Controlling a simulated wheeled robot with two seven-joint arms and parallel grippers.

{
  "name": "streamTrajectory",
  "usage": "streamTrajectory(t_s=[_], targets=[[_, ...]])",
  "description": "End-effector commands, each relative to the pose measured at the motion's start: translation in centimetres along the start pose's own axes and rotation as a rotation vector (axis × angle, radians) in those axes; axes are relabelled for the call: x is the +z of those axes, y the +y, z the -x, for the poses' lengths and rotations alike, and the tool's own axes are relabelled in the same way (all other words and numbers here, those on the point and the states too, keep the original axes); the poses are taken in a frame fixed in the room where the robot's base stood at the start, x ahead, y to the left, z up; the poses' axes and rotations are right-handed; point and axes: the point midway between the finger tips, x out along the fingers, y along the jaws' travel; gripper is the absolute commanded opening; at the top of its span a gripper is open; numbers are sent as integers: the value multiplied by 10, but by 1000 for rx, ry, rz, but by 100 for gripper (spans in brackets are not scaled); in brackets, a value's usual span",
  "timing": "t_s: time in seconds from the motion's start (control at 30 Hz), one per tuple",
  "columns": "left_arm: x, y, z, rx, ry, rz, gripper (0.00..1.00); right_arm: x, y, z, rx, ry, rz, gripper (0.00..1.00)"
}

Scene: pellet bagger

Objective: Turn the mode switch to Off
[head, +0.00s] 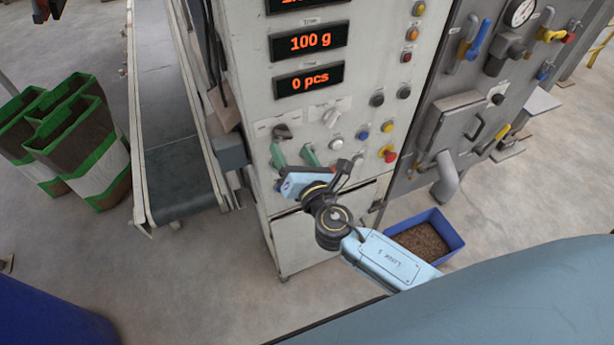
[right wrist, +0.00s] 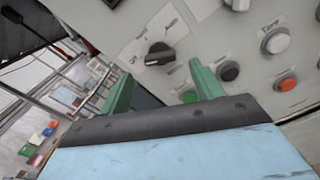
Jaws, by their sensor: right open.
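A black rotary switch (head: 281,131), which looks like the mode switch, is on the grey cabinet front below the orange displays. My left gripper is not in view.
A pale rotary knob (head: 330,117) sits right of the black switch. Several push buttons and a red emergency knob (head: 388,154) are further right. A conveyor (head: 175,150) runs along the left. A blue bin (head: 450,240) of pellets stands on the floor at the right.

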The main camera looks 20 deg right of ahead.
Motion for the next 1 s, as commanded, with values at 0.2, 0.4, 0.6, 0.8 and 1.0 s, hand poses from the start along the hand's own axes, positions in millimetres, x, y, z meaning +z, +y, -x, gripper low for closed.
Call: streamTrajectory(t_s=[0.2, 0.4, 0.6, 0.8, 1.0], targets=[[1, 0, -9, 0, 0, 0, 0, -3, -2, 52, -1, 3, 1, 65], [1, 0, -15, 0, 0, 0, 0, -2, -1, 82, -1, 2, 1, 65], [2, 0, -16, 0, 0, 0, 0, 0, -1, 93, -1, 1, 3, 65], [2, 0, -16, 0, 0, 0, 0, 0, 0, 93, -1, 0, 2, 65], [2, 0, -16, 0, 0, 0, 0, 0, 0, 93, -1, 1, 2, 65]])
